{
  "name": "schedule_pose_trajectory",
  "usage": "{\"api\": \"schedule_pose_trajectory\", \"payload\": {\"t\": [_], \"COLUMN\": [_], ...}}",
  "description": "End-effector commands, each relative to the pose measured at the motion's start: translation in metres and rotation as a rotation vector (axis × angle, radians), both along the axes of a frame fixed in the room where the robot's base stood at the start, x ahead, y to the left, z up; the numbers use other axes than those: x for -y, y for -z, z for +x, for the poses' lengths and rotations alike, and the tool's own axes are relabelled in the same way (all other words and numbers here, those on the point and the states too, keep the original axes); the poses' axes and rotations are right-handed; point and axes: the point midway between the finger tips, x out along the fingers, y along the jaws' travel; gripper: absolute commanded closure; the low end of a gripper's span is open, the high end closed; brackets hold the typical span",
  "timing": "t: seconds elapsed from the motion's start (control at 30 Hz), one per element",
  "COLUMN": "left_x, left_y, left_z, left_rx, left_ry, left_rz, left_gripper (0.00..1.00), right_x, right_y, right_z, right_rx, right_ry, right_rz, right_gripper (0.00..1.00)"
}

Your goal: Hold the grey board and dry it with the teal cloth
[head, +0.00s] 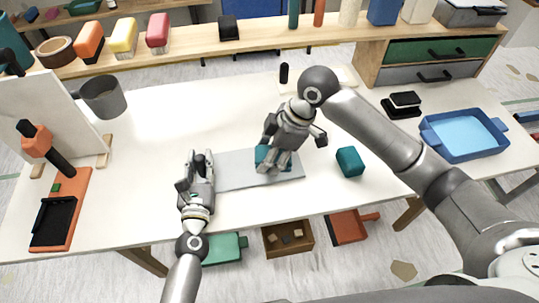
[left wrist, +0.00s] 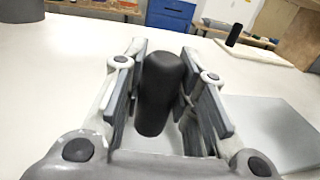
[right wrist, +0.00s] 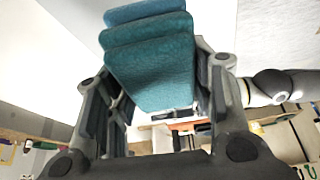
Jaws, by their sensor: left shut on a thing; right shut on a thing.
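The grey board (head: 240,172) lies flat on the white table near its front edge, and part of it shows in the left wrist view (left wrist: 270,125). My left gripper (head: 196,172) is at its left end, shut on a black handle (left wrist: 163,85) that stands between the fingers. The teal cloth (right wrist: 155,65) is a folded, layered pad held in my right gripper (head: 272,150). In the head view the cloth (head: 262,153) is low over the board's right part, partly hidden by the fingers. I cannot tell whether it touches the board.
A teal block (head: 349,162) stands right of the board. A blue tray (head: 465,136) and a black pad (head: 401,105) are at the right. A grey mug (head: 103,97), an upright white panel (head: 50,105) and an orange tray (head: 68,195) are at the left. The table's middle is clear.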

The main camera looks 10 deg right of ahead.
Motion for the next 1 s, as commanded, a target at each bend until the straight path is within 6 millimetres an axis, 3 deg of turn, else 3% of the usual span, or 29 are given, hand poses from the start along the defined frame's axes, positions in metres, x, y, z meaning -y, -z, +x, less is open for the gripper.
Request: {"api": "schedule_pose_trajectory", "payload": {"t": [0.1,0.13,0.3,0.7,0.87,1.0], "left_x": [0.000,0.000,0.000,-0.001,-0.003,-0.007], "left_y": [0.004,0.004,0.003,0.001,0.002,0.002], "left_z": [-0.001,-0.001,-0.001,-0.005,-0.026,-0.056], "left_rx": [-0.008,-0.008,-0.005,-0.002,-0.005,-0.006], "left_ry": [0.001,0.001,0.001,0.001,0.002,0.003], "left_rz": [0.002,0.002,0.002,0.001,0.003,0.004], "left_gripper": [1.00,0.71,0.49,0.48,0.48,0.48], "right_x": [0.000,0.000,0.000,0.000,0.000,0.000], "right_y": [0.000,0.000,0.000,0.000,0.000,0.000], "right_z": [0.000,0.000,0.000,0.000,0.000,0.000], "right_rx": [0.000,0.000,0.000,0.000,0.000,0.000], "right_ry": [0.000,0.000,0.000,0.000,0.000,0.000], "right_rz": [0.001,0.001,0.001,0.001,0.001,0.001], "right_gripper": [0.75,0.75,0.75,0.75,0.75,0.75]}}
